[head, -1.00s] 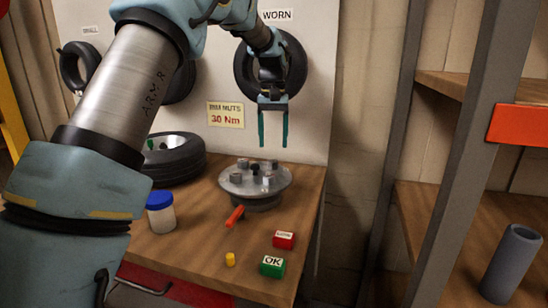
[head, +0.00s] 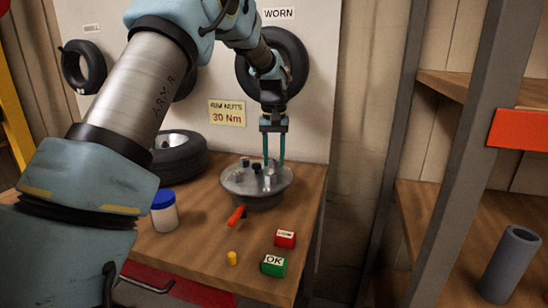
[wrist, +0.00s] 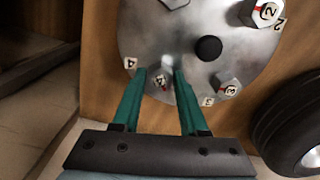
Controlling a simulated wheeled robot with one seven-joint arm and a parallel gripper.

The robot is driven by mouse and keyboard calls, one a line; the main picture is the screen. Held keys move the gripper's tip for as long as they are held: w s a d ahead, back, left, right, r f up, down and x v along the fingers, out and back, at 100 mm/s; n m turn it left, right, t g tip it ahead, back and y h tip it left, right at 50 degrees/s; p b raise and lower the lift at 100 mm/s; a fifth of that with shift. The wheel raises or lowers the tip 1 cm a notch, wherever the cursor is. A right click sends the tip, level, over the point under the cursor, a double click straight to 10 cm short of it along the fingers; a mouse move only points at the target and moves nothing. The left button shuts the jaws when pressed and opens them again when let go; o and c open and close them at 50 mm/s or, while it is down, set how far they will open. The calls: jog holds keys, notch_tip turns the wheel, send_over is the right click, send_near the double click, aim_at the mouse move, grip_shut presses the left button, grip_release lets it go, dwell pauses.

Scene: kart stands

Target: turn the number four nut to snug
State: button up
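The grey round hub (head: 237,186) sits on the wooden bench, with several nuts around a dark centre. In the wrist view, the number four label (wrist: 130,62) is on the hub (wrist: 150,25) left of a nut (wrist: 161,80) with a marked top, between my fingers. My gripper (wrist: 160,74) is open, its two green fingers on either side of that nut; I cannot tell whether they touch it. In the head view, my gripper (head: 274,163) points down at the hub's right side. Nuts number three (wrist: 230,87) and number two (wrist: 262,12) stand to the right.
A tyre (head: 180,158) and a blue-lidded jar (head: 164,212) are left of the hub. An orange-handled tool (head: 236,215), a yellow piece (head: 232,258), a red block (head: 285,239) and a green OK block (head: 273,265) lie in front. A sign (head: 227,113) reads 30 Nm.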

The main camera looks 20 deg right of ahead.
grip_shut()
jog(key=shift+m, duration=0.5)
jog(key=m+p, duration=0.2)
jog(key=m, duration=0.1)
jog(key=shift+r+m, duration=0.15)
jog(key=shift+m, duration=0.25)
jog(key=m+p, duration=0.1)
jog(key=m, duration=0.5)
jog(key=shift+p, duration=0.4)
jog(key=m+p, duration=0.1)
jog(key=m, duration=0.3)
jog(key=m+p, duration=0.1)
jog(key=m, duration=0.2)
jog(key=shift+m, duration=0.4)
jog(key=m+p, duration=0.2)
jog(key=m, duration=0.4)
jog(key=shift+d, duration=0.1)
jog(key=shift+p, duration=0.3)
